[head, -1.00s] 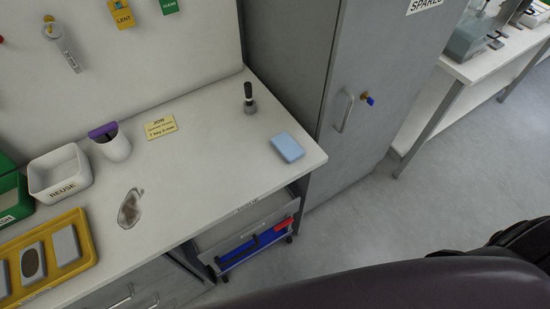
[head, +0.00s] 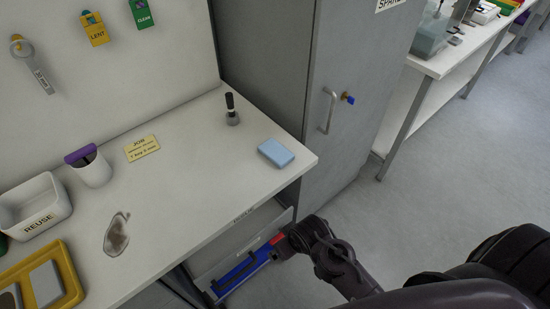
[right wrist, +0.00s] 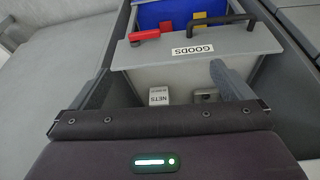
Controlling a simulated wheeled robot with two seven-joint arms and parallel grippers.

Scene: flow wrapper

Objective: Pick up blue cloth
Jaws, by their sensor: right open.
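The blue cloth (head: 276,153) is a light blue folded pad. It lies flat near the right front corner of the white worktop (head: 190,190) in the head view. My right arm comes in from the lower right, with its end below and in front of the worktop corner, apart from the cloth. In the right wrist view my right gripper (right wrist: 160,85) has its two fingers wide apart with nothing between them. It faces a drawer labelled GOODS (right wrist: 195,65), and the cloth is not in that view. My left gripper is not in view.
A dark-handled stamp-like tool (head: 232,112) stands behind the cloth. A grey cabinet (head: 355,80) rises right beside the worktop. The REUSE bin (head: 38,220), a purple-topped cup (head: 92,168) and a yellow tray (head: 68,270) are at left. Open floor lies to the right.

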